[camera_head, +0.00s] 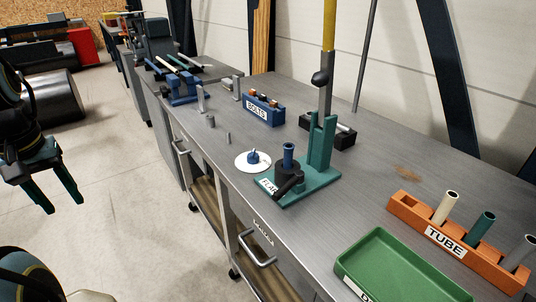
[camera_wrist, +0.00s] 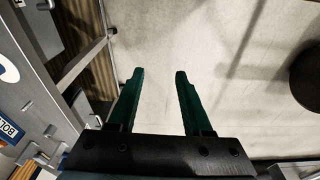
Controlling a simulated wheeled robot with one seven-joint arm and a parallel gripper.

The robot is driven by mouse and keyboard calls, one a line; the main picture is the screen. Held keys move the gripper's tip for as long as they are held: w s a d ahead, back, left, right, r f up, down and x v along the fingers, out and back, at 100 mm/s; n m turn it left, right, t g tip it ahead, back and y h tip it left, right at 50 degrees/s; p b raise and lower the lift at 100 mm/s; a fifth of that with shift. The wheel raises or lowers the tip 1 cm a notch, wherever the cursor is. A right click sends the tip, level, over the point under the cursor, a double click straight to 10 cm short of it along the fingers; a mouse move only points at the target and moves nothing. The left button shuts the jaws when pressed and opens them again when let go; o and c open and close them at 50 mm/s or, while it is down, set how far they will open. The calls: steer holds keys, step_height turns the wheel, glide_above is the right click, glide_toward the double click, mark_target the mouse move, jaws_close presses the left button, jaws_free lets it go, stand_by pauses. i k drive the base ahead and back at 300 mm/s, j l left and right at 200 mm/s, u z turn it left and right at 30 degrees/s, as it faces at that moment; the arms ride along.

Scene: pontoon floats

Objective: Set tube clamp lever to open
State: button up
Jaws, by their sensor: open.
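A green flaring stand (camera_head: 322,150) sits on the metal bench, with a label partly reading "FLA" at its front. On its base is a black clamp block (camera_head: 288,170) with a blue piece standing up from it. A short black lever (camera_head: 289,184) lies at the front of the block, seemingly the tube clamp lever; I cannot tell its setting. A long lever with a yellow grip (camera_head: 329,28) rises from the stand. My gripper (camera_head: 65,206) is open and empty, left of the bench over the floor. The wrist view shows its green fingers (camera_wrist: 158,75) apart above bare floor.
On the bench are a blue bolts rack (camera_head: 263,110), a white disc with a blue knob (camera_head: 253,161), an orange tube rack (camera_head: 450,243) and a green tray (camera_head: 395,268). Drawer handles (camera_head: 258,249) stick out from the bench front.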

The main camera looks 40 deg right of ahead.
mark_target(298, 178)
steer(key=z, duration=1.5)
